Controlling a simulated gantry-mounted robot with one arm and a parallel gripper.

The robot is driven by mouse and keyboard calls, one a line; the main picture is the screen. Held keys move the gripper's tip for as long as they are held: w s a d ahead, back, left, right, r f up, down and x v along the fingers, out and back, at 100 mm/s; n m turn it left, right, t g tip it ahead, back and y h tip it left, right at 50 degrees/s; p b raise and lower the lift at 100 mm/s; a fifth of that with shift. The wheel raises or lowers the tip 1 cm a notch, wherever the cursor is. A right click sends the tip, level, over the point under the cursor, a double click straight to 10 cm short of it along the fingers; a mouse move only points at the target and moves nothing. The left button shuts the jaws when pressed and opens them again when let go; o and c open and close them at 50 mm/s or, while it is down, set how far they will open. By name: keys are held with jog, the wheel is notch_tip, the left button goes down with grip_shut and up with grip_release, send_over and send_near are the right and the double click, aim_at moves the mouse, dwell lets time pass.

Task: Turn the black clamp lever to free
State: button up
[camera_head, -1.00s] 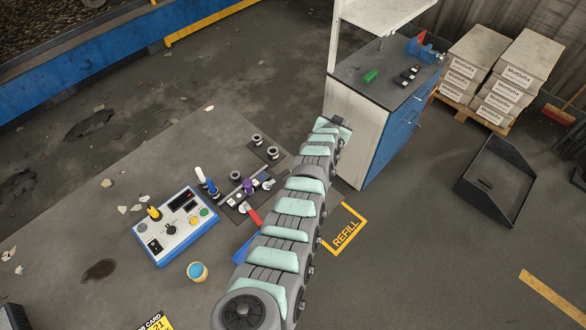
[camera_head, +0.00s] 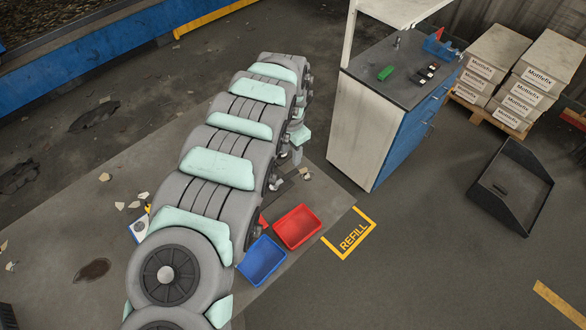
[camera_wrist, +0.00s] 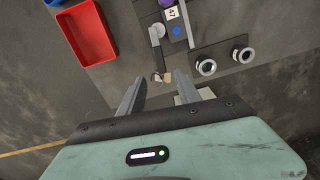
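In the wrist view a dark fixture plate (camera_wrist: 146,12) carries a grey round-ended part (camera_wrist: 157,34). A thin dark bar (camera_wrist: 158,62) runs from that part toward my gripper; it may be the black clamp lever, but I cannot tell for sure. My gripper (camera_wrist: 160,93) is open, its two fingers spread wide with nothing between them. The bar's end lies just ahead of the gap between the fingertips, and no contact shows. In the head view my arm hides most of the fixture.
Two metal rings (camera_wrist: 207,67) stand on a dark plate right of the fixture. Pale chips (camera_wrist: 168,77) lie near the fingers.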

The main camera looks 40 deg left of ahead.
aim_at(291, 173)
notch_tip(291, 173, down, 9)
jog(key=shift+w+r, duration=0.1)
jog(key=shift+r, duration=0.1)
jog(key=shift+f, duration=0.5)
grip_shut()
dwell(1.3)
